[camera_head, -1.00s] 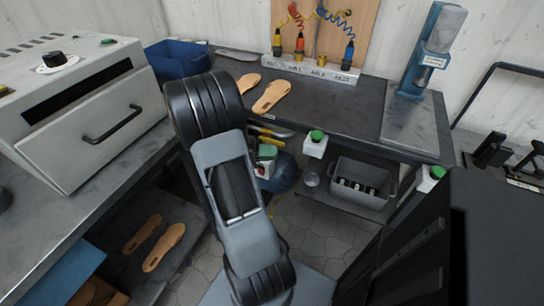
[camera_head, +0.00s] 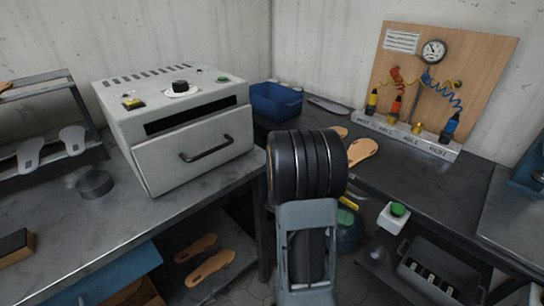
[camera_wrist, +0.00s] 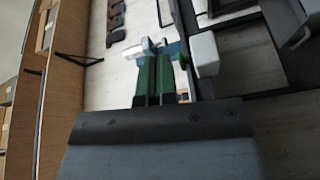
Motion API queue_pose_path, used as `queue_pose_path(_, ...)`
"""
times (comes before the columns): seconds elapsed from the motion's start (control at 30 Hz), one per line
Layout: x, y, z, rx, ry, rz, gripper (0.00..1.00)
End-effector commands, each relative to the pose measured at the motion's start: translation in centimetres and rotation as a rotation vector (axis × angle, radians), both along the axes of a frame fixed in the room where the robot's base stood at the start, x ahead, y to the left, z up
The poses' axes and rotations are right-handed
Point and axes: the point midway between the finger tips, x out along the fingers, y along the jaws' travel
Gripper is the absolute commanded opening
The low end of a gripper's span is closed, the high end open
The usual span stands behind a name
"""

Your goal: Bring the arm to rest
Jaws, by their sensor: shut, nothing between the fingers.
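My arm (camera_head: 309,165), with black ribbed joint covers and a grey link, stands in the lower middle of the head view, in front of the benches. My gripper is hidden in the head view. In the wrist view my gripper (camera_wrist: 155,62) shows two green fingers side by side. They are shut with nothing between them. The fingers point away over a pale floor.
A white oven (camera_head: 190,130) stands on the left bench (camera_head: 110,215). A blue bin (camera_head: 276,102), tan soles (camera_head: 362,151) and an air-tool rack (camera_head: 408,133) are on the back bench. A grey crate (camera_head: 438,270) sits below. Wooden shelving (camera_wrist: 62,75) borders the wrist view's left.

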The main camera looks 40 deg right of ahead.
Motion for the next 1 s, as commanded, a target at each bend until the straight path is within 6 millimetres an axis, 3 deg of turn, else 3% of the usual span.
queue_pose_path(0.27, 0.0, -0.1, -0.3, 0.070, 0.017, 0.004, 0.00)
queue_pose_path(0.47, -0.4, 1.6, -4.6, 0.529, -0.068, -0.023, 0.00)
queue_pose_path(0.6, 2.1, 5.9, -5.2, 0.935, -0.314, 0.122, 0.00)
queue_pose_path(0.67, 4.5, 8.4, -4.1, 1.087, -0.446, 0.271, 0.00)
queue_pose_path(0.8, 10.0, 14.4, 0.5, 1.298, -0.696, 0.674, 0.00)
queue_pose_path(0.9, 12.6, 18.2, 4.7, 1.357, -0.827, 0.915, 0.00)
queue_pose_path(1.0, 13.8, 21.2, 8.4, 1.374, -0.927, 1.068, 0.00)
